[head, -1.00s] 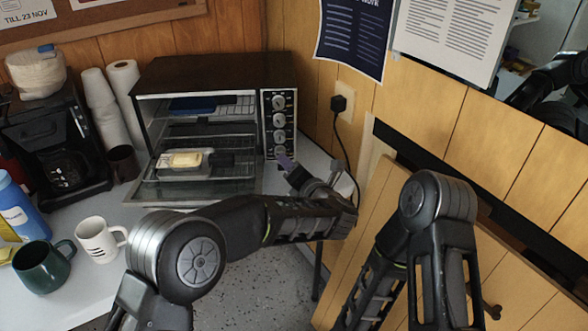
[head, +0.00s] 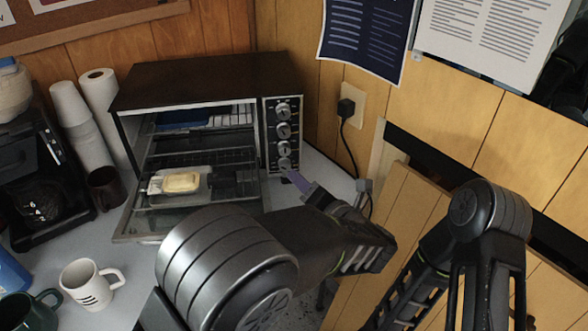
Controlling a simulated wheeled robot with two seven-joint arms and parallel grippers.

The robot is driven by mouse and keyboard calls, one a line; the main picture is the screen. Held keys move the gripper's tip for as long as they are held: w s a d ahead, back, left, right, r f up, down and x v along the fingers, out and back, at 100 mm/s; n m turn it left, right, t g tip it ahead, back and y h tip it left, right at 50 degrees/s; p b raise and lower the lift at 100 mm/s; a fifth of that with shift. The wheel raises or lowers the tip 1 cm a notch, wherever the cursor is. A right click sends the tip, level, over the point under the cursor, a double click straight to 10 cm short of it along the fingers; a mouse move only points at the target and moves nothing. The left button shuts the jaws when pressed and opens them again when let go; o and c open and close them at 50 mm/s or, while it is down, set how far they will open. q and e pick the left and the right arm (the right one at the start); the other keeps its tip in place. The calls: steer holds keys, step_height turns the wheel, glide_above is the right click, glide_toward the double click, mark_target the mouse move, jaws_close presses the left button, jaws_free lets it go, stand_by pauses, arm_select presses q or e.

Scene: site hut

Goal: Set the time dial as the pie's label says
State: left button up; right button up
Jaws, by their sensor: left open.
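A black toaster oven (head: 200,82) stands on the counter with its glass door (head: 130,222) folded down. A column of dials (head: 283,130) runs down its right-hand panel. Their markings are too small to read, so I cannot tell which one is for time. A pale yellow pie or its pack (head: 181,182) sits in a clear tray at the oven's front opening. No label on it is legible. My right gripper is out of view.
Paper cups (head: 75,120), a paper roll (head: 100,95), a dark mug (head: 104,187) and a coffee maker (head: 40,190) stand left of the oven. A white mug (head: 88,285) is nearer. A cord hangs from the wall plug (head: 345,107) at right.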

mark_target(286, 168)
arm_select(q)
steer(key=shift+x, duration=4)
jaws_close()
